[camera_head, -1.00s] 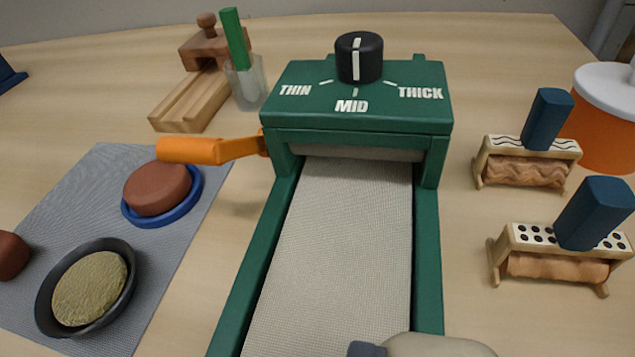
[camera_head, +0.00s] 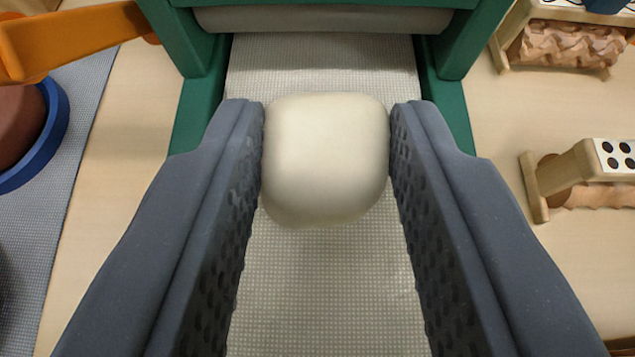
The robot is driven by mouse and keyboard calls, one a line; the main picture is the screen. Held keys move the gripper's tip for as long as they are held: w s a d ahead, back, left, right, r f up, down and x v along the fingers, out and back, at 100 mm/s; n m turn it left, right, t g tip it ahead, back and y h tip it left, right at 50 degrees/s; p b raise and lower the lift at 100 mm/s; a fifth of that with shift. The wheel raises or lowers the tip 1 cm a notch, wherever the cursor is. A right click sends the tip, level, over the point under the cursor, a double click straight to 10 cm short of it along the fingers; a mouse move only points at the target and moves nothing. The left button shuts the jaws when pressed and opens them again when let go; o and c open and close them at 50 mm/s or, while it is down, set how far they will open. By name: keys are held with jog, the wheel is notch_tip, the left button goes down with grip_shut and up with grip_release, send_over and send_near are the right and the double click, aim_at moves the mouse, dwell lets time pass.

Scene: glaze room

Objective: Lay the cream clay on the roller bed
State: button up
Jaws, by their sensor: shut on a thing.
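The cream clay (camera_head: 326,160) is a pale rounded block in the middle of the view. My gripper (camera_head: 326,150) is shut on it, one dark grey finger pressed against each side near the tips. The clay is over the roller bed (camera_head: 325,310), a pale textured strip between green side rails, just in front of the roller. I cannot tell whether the clay's underside touches the bed. The fingers hide much of both rails.
The grey roller (camera_head: 322,19) sits between green posts (camera_head: 465,40) at the top. An orange crank handle (camera_head: 75,38) sticks out to the left. A blue dish (camera_head: 52,130) with brown clay stands at the left. Two wooden texture rollers (camera_head: 572,45) (camera_head: 585,175) stand at the right.

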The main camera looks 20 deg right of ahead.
jog(key=shift+f, duration=0.5)
jog(key=o, duration=1)
jog(key=shift+r, duration=0.1)
jog(key=v, duration=1.2)
jog(key=shift+a+r, duration=0.1)
jog(key=shift+r, duration=0.05)
